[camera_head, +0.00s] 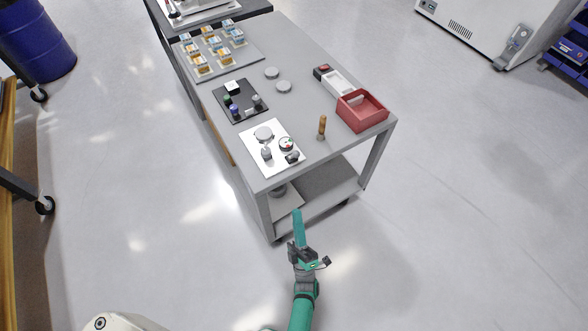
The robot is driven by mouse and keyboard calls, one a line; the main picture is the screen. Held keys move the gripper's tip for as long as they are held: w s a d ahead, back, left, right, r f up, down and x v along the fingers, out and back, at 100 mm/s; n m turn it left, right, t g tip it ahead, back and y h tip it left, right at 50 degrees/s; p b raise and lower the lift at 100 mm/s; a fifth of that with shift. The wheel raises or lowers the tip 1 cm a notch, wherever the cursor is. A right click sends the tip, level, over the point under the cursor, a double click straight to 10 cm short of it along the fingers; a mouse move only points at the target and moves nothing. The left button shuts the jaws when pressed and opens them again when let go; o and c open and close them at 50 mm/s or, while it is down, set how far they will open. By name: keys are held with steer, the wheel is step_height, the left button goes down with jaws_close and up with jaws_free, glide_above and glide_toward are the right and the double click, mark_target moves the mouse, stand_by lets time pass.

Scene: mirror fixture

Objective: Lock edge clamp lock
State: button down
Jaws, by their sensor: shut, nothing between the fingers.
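A white fixture plate (255,150) lies on the near end of the grey cart top. It bears a grey round disc (264,133), a small grey post-like part (266,153), a round dial-like part (287,143) with a red mark, and a dark clamp-like part (292,157) at its right edge. The parts are too small to tell which one is the edge clamp lock or whether it is locked. My gripper (298,213) is shut and empty. It shows in front of the cart's near end, below the plate in the picture, apart from the fixture.
On the cart (305,75) are a brown-handled tool (322,126), a red bin (361,112), a white tray (338,84), two grey discs and a black plate (240,102) with small parts. A lower shelf (325,190) lies under the top.

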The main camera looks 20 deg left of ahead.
steer(key=shift+w+a+r+n+g+y, duration=0.2)
steer(key=shift+w+a+n+y, duration=0.35)
steer(key=shift+n+y, duration=0.3)
steer(key=shift+w+a+r+n+g+y, duration=0.1)
steer(key=shift+w+a+n+g+y, duration=0.1)
steer(key=shift+w+a+n+y, duration=0.5)
steer(key=shift+s+d, duration=0.15)
steer(key=shift+s, duration=0.05)
glide_toward(294, 155)
steer(key=a, duration=0.1)
steer(key=a+r, duration=0.1)
steer(key=s+a+r, duration=0.1)
steer(key=a, duration=0.1)
steer(key=shift+w+d+r, duration=0.2)
steer(key=shift+w+r, duration=0.05)
steer(key=shift+w, duration=0.35)
steer(key=shift+w+d+r, duration=0.2)
steer(key=shift+w+r, duration=0.05)
steer(key=shift+w, duration=0.3)
steer(key=shift+w+d+r, duration=0.15)
steer(key=shift+w+r, duration=0.15)
steer(key=shift+w, duration=0.3)
steer(key=shift+r+g, duration=0.1)
steer(key=shift+g, duration=0.2)
